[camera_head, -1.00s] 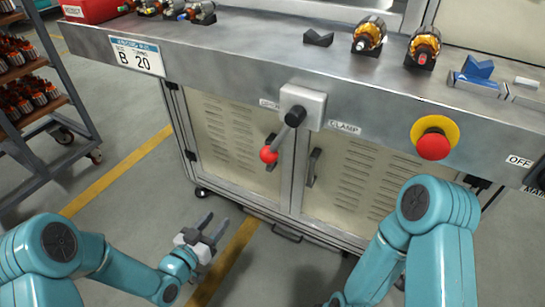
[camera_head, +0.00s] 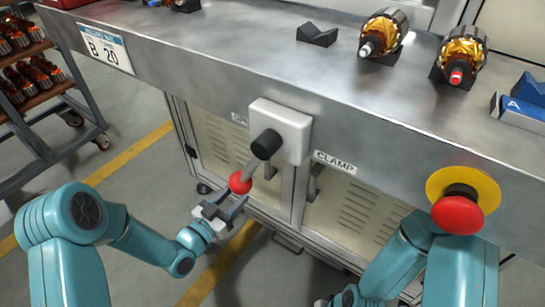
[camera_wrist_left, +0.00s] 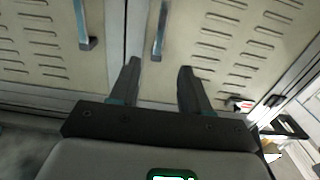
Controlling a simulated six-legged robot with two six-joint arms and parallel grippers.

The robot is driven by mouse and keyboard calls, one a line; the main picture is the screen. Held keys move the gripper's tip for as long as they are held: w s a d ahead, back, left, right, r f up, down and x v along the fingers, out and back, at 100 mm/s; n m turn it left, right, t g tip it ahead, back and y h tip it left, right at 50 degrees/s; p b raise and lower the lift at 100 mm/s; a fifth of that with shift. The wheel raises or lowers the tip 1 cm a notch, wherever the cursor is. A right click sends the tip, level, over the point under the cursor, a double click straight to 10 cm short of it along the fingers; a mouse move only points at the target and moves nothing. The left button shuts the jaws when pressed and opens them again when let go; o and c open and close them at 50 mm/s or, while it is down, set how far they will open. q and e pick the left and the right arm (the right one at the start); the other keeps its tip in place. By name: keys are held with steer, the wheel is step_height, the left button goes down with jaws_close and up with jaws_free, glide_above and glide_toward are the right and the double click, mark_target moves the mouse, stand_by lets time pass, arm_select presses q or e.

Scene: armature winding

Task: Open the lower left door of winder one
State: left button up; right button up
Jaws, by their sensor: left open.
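The lower left door (camera_head: 222,145) of the winder is a beige louvred panel, shut, partly hidden by the clamp lever. Its handle (camera_head: 271,168) is mostly hidden behind the lever in the head view. In the left wrist view the left door's handle (camera_wrist_left: 83,25) is left of the door seam. My left gripper (camera_head: 226,200) is open and empty in front of the doors, overlapping just below the red lever ball in the head view. In the wrist view its fingers (camera_wrist_left: 159,66) point at the doors, below and in line with the right door's handle (camera_wrist_left: 160,30). My right gripper is out of view.
The clamp lever with a red ball (camera_head: 240,183) hangs from a white box (camera_head: 281,130) on the bench front. A red emergency button (camera_head: 458,212) is at right. Armatures (camera_head: 383,33) stand on the bench top. A rack (camera_head: 35,85) stands at left.

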mark_target(266, 162)
arm_select(q)
steer(key=b+x, duration=0.3)
steer(key=x, duration=1.1)
steer(key=shift+w+d+f, duration=0.15)
steer(key=shift+w+d, duration=0.1)
steer(key=shift+w, duration=0.05)
steer(key=shift+w+d, duration=0.4)
steer(key=shift+w, duration=0.2)
jaws_close()
